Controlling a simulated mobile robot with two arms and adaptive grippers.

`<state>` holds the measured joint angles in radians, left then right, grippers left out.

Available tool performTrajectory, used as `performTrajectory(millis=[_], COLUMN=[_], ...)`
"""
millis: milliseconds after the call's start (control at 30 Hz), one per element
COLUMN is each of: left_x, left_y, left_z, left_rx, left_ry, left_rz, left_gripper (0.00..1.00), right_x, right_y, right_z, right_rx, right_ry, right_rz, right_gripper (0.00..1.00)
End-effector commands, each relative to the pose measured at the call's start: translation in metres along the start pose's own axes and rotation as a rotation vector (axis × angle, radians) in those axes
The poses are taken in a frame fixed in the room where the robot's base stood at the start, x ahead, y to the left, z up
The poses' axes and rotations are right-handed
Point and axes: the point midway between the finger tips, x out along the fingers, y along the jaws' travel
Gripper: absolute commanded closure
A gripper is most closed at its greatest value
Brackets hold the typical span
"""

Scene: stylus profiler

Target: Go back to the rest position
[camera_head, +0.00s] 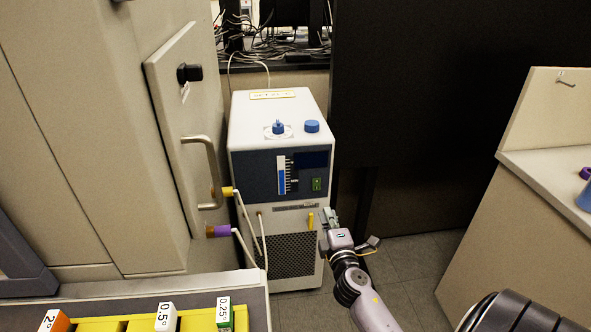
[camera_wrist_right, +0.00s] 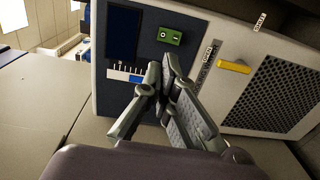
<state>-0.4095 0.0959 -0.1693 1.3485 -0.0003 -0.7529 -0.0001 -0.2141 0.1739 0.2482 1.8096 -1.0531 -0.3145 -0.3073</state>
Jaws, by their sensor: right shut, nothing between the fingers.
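My right gripper (camera_head: 331,219) is in front of the right front edge of a white and dark-blue chiller unit (camera_head: 266,222). In the right wrist view its fingers (camera_wrist_right: 163,74) are shut and empty, pointing at the unit's front. The green power switch (camera_wrist_right: 170,35) is just beyond the fingertips, apart from them as far as I can tell. The yellow valve handle (camera_wrist_right: 234,66) is to the right of the fingers; in the head view it also shows (camera_head: 311,221) just left of the gripper. My left gripper is not in view.
A table with yellow labelled holders (camera_head: 190,321) is at the lower left. A beige counter (camera_head: 560,178) is at right. Grey floor (camera_head: 410,262) is open between.

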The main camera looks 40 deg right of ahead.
Motion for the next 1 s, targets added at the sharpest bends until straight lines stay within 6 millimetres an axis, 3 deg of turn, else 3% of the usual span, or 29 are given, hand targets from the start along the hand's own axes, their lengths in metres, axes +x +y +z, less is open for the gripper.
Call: performTrajectory(millis=[267,367,467,600,667,800,1000], left_x=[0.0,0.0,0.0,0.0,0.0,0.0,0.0], left_y=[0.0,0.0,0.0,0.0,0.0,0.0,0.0], left_z=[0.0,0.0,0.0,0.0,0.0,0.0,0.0], left_rx=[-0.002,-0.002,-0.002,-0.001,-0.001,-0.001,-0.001], left_ry=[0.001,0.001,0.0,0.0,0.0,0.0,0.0], left_rz=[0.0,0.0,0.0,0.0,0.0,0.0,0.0], left_gripper=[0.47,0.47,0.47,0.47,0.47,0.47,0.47], right_x=[-0.001,-0.009,-0.028,-0.077,-0.103,-0.175,-0.273], right_y=[-0.008,-0.041,-0.098,-0.193,-0.23,-0.306,-0.374], right_z=[-0.001,-0.007,-0.016,-0.033,-0.04,-0.055,-0.071], right_rx=[0.016,0.085,0.206,0.398,0.468,0.607,0.73], right_ry=[0.0,-0.004,-0.024,-0.087,-0.125,-0.231,-0.388], right_rz=[-0.019,-0.097,-0.24,-0.495,-0.604,-0.848,-1.123], right_gripper=[1.0,1.0,1.0,1.0,1.0,1.0,1.0])
